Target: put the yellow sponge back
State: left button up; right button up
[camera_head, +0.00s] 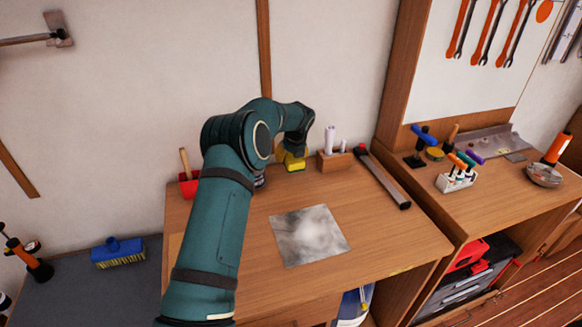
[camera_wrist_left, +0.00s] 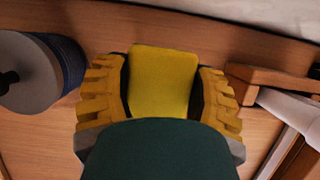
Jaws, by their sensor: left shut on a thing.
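The yellow sponge (camera_wrist_left: 163,82) is between the two yellow ridged fingers of my left gripper (camera_wrist_left: 158,70) in the left wrist view. The gripper is shut on it. In the head view the sponge (camera_head: 294,165) shows small at the end of my left arm, near the back edge of the wooden worktop (camera_head: 385,235). My own arm and wrist partly cover it. Whether the sponge touches the worktop is hard to tell. My right gripper is in neither view.
A round grey and blue thing (camera_wrist_left: 35,75) stands close on the left. A grey smudged patch (camera_head: 310,235) covers the worktop's middle.

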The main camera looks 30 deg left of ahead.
pick_arm(q)
notch_tip(320, 180, down, 5)
jog(key=shift+a+r+b, duration=0.1)
jog(key=shift+r+b, duration=0.05)
jog(key=shift+b, duration=0.45)
jog(key=shift+w, duration=0.15)
jog(key=shift+f, duration=0.2)
jog(key=o, duration=1.3)
jog(key=shift+c, duration=0.2)
jog(key=shift+r, duration=0.1)
jog(key=p+v, duration=0.2)
jog(key=v, duration=1)
jog(key=shift+r, duration=0.15)
